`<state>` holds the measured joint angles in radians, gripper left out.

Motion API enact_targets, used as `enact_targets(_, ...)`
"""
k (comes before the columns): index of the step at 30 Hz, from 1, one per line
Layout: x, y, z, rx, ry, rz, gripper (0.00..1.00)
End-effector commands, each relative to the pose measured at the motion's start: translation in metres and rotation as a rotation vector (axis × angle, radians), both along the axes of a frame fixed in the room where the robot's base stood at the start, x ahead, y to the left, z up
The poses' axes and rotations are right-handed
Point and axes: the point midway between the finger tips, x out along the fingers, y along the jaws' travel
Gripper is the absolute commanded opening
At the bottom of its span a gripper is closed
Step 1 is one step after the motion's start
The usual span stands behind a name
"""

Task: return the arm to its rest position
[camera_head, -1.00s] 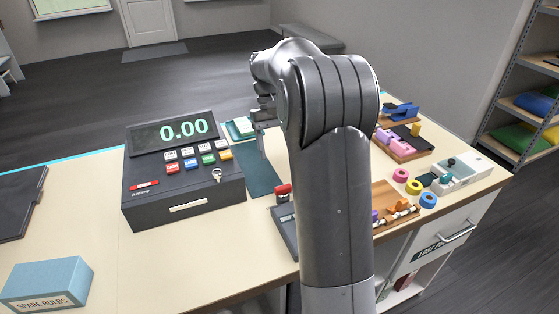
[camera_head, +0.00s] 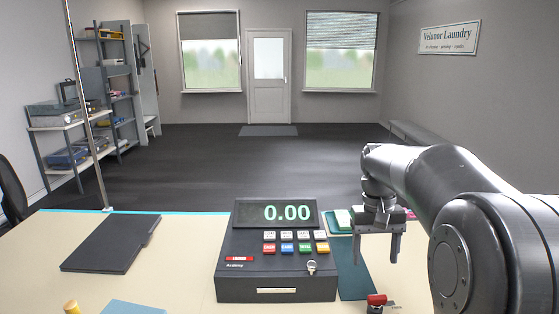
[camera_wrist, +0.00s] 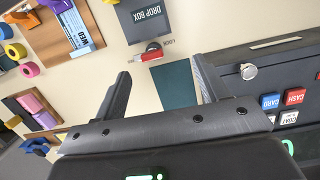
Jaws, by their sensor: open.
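My gripper (camera_head: 377,258) hangs above the counter with its two fingers pointing down, to the right of the cash register. In the wrist view, my gripper (camera_wrist: 160,85) shows its fingers spread apart with nothing between them. My arm bends in from the right side of the head view. Below the gripper lies a dark green mat (camera_head: 354,280); it also shows between the fingers in the wrist view (camera_wrist: 175,86).
A black cash register (camera_head: 277,265) showing 0.00 stands close left of the gripper. A red-handled lock (camera_wrist: 151,53) sits by the drop box (camera_wrist: 144,18). Trays of coloured tape and tags lie nearby. A dark folder (camera_head: 110,245) and a metal pole (camera_head: 88,120) are left.

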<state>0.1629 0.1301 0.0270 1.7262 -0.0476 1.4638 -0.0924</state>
Motion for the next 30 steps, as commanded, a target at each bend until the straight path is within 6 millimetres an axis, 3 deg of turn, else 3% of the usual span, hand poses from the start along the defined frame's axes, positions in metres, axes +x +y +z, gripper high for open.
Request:
enact_targets(6,-0.051,0.023,0.019,-0.014,-0.156,0.014,0.67)
enact_targets(12,-0.097,0.04,0.023,-0.018,-0.296,0.022,0.67)
enact_targets(24,-0.18,0.065,0.003,-0.001,-0.57,0.037,0.67)
enact_targets(30,-0.202,0.07,-0.01,0.01,-0.652,0.04,0.67)
